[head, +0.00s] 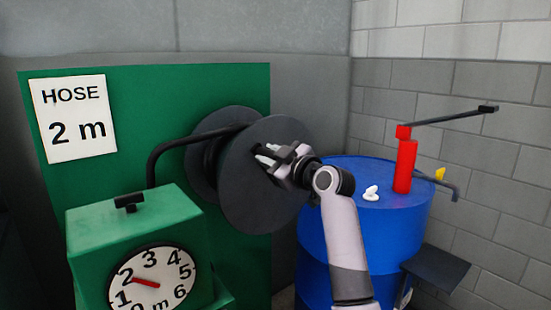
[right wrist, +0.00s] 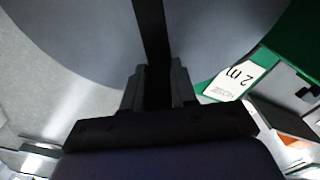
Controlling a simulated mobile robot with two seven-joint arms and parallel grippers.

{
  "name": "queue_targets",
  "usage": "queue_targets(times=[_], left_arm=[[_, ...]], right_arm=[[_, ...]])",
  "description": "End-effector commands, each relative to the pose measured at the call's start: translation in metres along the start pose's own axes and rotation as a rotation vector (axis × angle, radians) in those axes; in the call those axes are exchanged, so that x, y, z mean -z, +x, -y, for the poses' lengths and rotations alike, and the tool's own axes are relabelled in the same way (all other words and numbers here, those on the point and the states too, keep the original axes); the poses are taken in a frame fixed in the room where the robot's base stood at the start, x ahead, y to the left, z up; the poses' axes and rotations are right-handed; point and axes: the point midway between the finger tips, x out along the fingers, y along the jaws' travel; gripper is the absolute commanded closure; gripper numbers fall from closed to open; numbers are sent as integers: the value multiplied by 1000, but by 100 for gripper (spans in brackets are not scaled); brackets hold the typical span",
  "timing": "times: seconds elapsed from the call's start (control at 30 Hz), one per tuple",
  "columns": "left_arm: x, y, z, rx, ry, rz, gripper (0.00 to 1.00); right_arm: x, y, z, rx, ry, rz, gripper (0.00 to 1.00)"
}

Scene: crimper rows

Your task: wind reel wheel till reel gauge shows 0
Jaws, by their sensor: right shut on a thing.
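The reel wheel (head: 262,200) is a large dark grey disc mounted on a green panel, with a second disc behind it. My right gripper (head: 268,156) is at the upper part of the wheel's face. In the right wrist view my right gripper (right wrist: 157,85) is shut on a black bar-like handle (right wrist: 152,35) that runs across the grey wheel (right wrist: 85,35). The reel gauge (head: 152,283) is a white dial on a green box, and its red needle points close to 2. A sign (head: 75,118) reads "HOSE 2 m". My left gripper is not in view.
A black hose (head: 165,150) curves from the reel down behind the green box (head: 135,220). A blue drum (head: 345,225) stands to the right with a red pump (head: 405,165), its long black lever, and a small white item (head: 371,193) on top. A grey block wall stands behind.

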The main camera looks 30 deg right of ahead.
Motion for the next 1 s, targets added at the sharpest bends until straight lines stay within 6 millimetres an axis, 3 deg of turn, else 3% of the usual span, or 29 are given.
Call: queue_targets(times=[0.2,0.67,1.0], left_arm=[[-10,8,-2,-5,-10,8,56],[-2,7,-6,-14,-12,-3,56],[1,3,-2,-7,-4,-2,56]], right_arm=[[-6,0,24,4,-210,4,100],[-23,0,66,8,-646,3,100],[-48,0,90,9,-967,3,100]])
